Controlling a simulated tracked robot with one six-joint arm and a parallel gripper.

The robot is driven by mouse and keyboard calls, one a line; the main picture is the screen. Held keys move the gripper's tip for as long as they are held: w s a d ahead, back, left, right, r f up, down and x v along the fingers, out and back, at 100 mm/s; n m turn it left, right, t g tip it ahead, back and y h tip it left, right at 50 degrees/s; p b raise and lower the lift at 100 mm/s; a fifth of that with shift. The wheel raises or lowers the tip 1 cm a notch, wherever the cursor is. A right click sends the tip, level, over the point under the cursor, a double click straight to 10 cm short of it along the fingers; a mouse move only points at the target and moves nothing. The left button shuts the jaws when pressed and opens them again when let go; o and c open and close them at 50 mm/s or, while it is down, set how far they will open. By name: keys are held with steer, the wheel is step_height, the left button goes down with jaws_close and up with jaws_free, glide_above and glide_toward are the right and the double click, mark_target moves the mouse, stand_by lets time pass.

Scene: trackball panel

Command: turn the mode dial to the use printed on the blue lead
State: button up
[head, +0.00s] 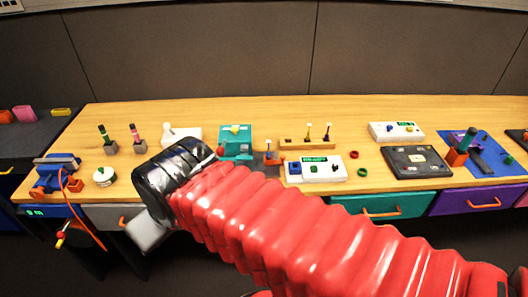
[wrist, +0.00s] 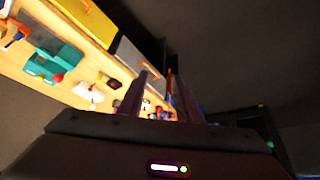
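A white box with a green display (head: 315,168) stands mid-bench in the head view. It has a blue block and dark and green knobs on top; I cannot tell which one is the mode dial. A second white box (head: 397,131) with a green display stands farther back to the right. No blue lead with readable print can be made out. My gripper (head: 148,238) hangs in front of the bench's front edge at the left, away from both boxes. In the wrist view my gripper (wrist: 160,97) has its two dark fingers apart, with nothing seen held between them.
A teal device (head: 236,141) with a red knob stands behind my wrist; it also shows in the wrist view (wrist: 52,65). A blue vise (head: 55,175) with an orange cable is at the left. A dark panel (head: 416,161) lies right.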

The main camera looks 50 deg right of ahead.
steer(key=shift+o, duration=0.5)
steer(key=w+d+f+m+t+h, duration=0.1)
steer(key=w+d+f+m+h, duration=0.15)
steer(key=w+d, duration=0.65)
steer(key=m+t+h, duration=0.4)
steer(key=t+h, duration=0.1)
glide_toward(269, 152)
steer(key=v, duration=0.3)
steer(key=shift+r, duration=0.1)
steer(key=shift+w, duration=0.1)
steer(key=shift+x, duration=4.25)
